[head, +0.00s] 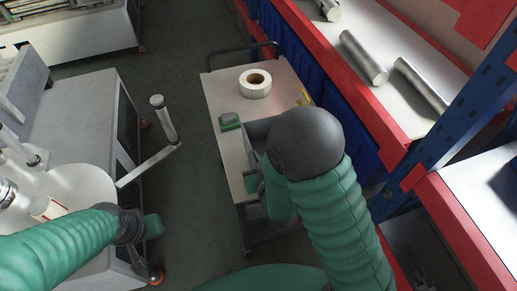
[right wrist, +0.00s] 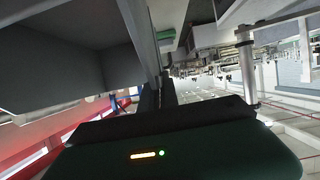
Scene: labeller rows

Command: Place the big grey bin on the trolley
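The trolley (head: 217,90) stands in the middle of the head view, with a pale flat top and a dark handle at its far end. My right gripper (head: 241,152) is over its near part, its green-tipped fingers spread apart, and my forearm hides much of that area. I make out no whole big grey bin in the head view. A large dark grey surface (right wrist: 55,70) fills the upper left of the right wrist view; I cannot tell whether it is the bin. My left gripper (head: 140,226) is at the lower left, beside the labeller, its finger gap unclear.
A white label roll (head: 246,90) lies on the trolley's far part. The grey labeller (head: 80,110), with a jutting arm (head: 150,163), stands left. A red and blue rack (head: 350,92) with metal cylinders (head: 363,58) runs close along the right. Floor shows between labeller and trolley.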

